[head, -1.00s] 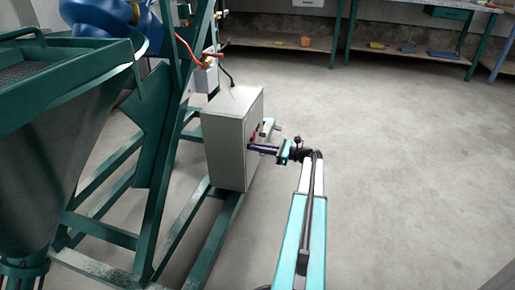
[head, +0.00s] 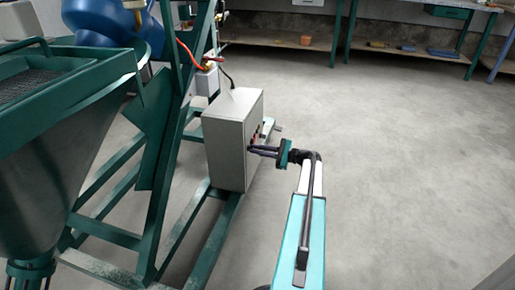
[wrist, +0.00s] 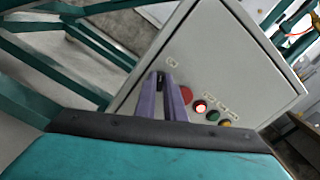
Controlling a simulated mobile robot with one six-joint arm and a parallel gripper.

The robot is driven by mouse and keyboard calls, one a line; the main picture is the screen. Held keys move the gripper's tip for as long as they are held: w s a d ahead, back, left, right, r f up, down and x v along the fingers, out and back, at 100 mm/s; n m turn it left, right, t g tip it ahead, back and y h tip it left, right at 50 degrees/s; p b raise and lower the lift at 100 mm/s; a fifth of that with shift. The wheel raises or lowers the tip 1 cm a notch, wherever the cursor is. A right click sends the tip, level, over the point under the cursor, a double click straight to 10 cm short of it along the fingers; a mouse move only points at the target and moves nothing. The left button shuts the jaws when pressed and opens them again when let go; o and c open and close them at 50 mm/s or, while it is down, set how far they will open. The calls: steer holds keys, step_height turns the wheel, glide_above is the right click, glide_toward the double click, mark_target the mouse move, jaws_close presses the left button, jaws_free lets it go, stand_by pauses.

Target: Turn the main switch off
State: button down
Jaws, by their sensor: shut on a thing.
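The grey control box (head: 226,150) stands on the green frame, and its door (wrist: 235,60) fills much of the wrist view. My gripper (wrist: 163,77) has its two purple fingers at the door, closed around a small dark part, the main switch (wrist: 160,80), below a small label. The fingers hide most of the switch, so its exact angle cannot be told. In the head view my gripper (head: 251,149) reaches the box's right face from the right. A red round button (wrist: 187,95) is just beside the right finger, partly hidden by it.
A lit red lamp (wrist: 200,107), a green button (wrist: 212,116) and a yellow one (wrist: 224,123) line up close to the fingers. A metal hopper (head: 70,130) stands at left. The floor (head: 400,170) to the right is clear.

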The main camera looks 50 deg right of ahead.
steer(key=shift+s+f+n+b, duration=0.1)
steer(key=shift+n+b, duration=0.5)
steer(key=shift+n, duration=2.5)
steer(key=shift+f+n+b, duration=0.1)
steer(key=shift+n+b, duration=0.5)
steer(key=shift+n, duration=2.5)
steer(key=c, duration=1.8)
jaws_free()
steer(key=shift+c, duration=0.2)
steer(key=p+v, duration=0.3)
steer(key=v, duration=1)
steer(key=shift+s+p, duration=0.3)
steer(key=shift+p, duration=0.1)
